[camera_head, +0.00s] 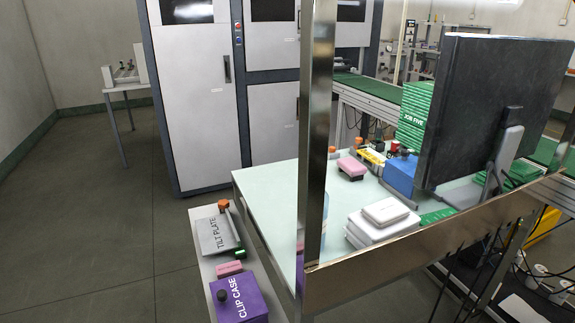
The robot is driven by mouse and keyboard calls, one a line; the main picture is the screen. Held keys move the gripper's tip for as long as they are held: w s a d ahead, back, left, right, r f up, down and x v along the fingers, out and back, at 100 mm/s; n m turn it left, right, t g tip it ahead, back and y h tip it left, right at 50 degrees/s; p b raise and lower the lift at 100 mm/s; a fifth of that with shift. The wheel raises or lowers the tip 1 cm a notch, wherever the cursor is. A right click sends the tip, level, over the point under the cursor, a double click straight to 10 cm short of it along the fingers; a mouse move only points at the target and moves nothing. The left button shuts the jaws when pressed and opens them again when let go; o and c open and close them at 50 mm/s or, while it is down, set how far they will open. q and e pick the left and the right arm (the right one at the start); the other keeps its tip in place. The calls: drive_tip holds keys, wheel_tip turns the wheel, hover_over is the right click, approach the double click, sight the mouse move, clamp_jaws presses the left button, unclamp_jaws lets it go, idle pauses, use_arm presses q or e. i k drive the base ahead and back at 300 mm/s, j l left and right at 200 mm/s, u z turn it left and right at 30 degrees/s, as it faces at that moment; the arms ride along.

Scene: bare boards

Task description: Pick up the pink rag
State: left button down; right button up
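Two pink items show in the head view. A small flat pink item (229,268), possibly a folded rag, lies on the narrow pale side surface (207,268), between a grey plate and a purple box. A second pink item (351,165) lies on the light green table, with a dark part under it. I cannot tell for certain which one is the rag. Neither of my grippers is in view, and nothing is seen touching either pink item.
The purple box (240,298) reads CLIP CASE; the grey plate (217,235) reads TILT PLATE. A metal post (315,120) and rail (430,240) stand before the table (275,188). White boxes (382,220) and a monitor (490,110) are at right. Floor at left is clear.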

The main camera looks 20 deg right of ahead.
sight(353, 168)
drive_tip(key=u, duration=1.5)
drive_tip(key=i+j+u, duration=0.1)
drive_tip(key=u, duration=0.6)
drive_tip(key=i+u, duration=0.15)
drive_tip(key=u, duration=0.2)
drive_tip(key=i+z, duration=0.25)
drive_tip(key=z, duration=0.15)
drive_tip(key=i+z, duration=0.25)
drive_tip(key=z, duration=0.15)
drive_tip(key=i+z, duration=0.25)
drive_tip(key=z, duration=0.15)
drive_tip(key=i+l+z, duration=0.1)
drive_tip(key=i+z, duration=1.3)
drive_tip(key=i, duration=0.9)
drive_tip(key=i+z, duration=0.25)
drive_tip(key=i, duration=0.4)
drive_tip(key=i+j+z, duration=0.25)
drive_tip(key=i, duration=0.35)
drive_tip(key=i+l+z, duration=0.1)
drive_tip(key=i+z, duration=0.5)
drive_tip(key=z, duration=0.15)
drive_tip(key=i+z, duration=0.4)
drive_tip(key=i+l+z, duration=0.1)
drive_tip(key=i+z, duration=0.45)
drive_tip(key=z, duration=0.15)
drive_tip(key=i+z, duration=0.35)
